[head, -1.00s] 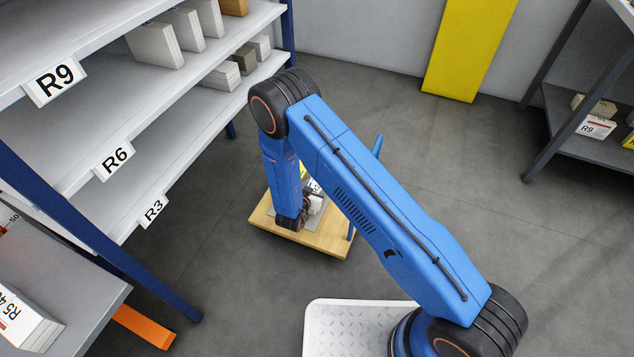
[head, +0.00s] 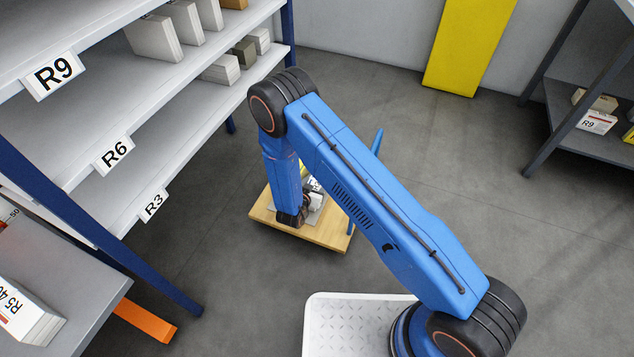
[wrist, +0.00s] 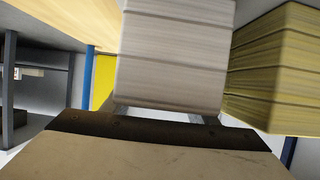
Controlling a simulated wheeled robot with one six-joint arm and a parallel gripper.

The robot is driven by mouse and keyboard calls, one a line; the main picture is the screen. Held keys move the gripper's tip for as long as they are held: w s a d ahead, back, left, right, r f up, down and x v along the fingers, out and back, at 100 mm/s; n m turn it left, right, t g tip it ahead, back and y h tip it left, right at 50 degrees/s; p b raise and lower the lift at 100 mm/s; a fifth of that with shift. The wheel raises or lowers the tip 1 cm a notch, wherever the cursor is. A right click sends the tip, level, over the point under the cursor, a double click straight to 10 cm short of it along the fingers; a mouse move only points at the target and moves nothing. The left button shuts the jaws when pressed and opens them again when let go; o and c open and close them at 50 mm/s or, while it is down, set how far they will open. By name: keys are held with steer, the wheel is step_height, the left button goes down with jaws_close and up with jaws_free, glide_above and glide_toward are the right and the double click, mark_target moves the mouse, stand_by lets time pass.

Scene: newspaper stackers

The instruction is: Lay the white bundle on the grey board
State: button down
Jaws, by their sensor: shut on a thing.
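The white bundle (wrist: 172,60), pale with layered edges, fills the upper middle of the wrist view. My gripper (wrist: 158,113) is shut on it; the fingers are mostly hidden. In the head view my arm reaches down over a low wooden deck. The grey board (head: 317,216) shows there as a small patch on the deck, mostly hidden behind my wrist. A yellow bundle (wrist: 275,70) stands close to the right of the white one in the wrist view. I cannot tell whether the white bundle touches the board.
The wooden deck (head: 325,237) has a blue post (head: 352,218) at its right edge. Shelves marked R9, R6 and R3 (head: 153,205) stand at the left. A dark rack (head: 590,145) stands at the right. A yellow panel (head: 466,45) leans at the back wall. Floor between is clear.

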steer(key=shift+f, duration=0.4)
steer(key=c, duration=0.6)
jaws_free()
steer(key=shift+c, duration=0.2)
steer(key=v, duration=1.7)
steer(key=shift+a+r, duration=0.1)
steer(key=shift+r, duration=0.05)
